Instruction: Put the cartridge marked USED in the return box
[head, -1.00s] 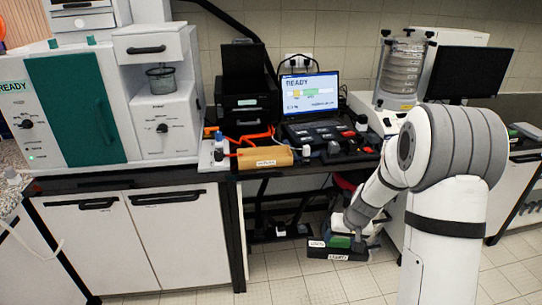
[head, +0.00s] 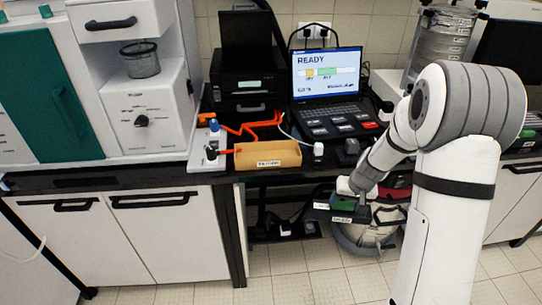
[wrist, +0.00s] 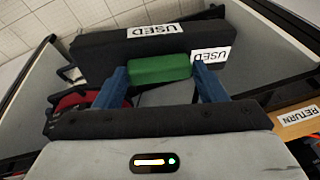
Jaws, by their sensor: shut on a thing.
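My gripper (head: 356,190) is shut on the green grip of a black cartridge (head: 342,215). In the wrist view, the blue fingers of my gripper (wrist: 160,76) press the ends of the green block, and white labels on the black cartridge (wrist: 105,46) read USED. The cartridge hangs in the air in front of the counter, lower than its front edge. The return box (head: 284,160) is a shallow tan open tray at the counter's front edge, left of and above my gripper. Its RETURN label side also shows at the right of the wrist view, on the return box (wrist: 284,126).
Behind the tray stand a black printer (head: 247,84) and a laptop (head: 327,75) reading READY. A round grey object (head: 362,240) stands under the counter near my gripper.

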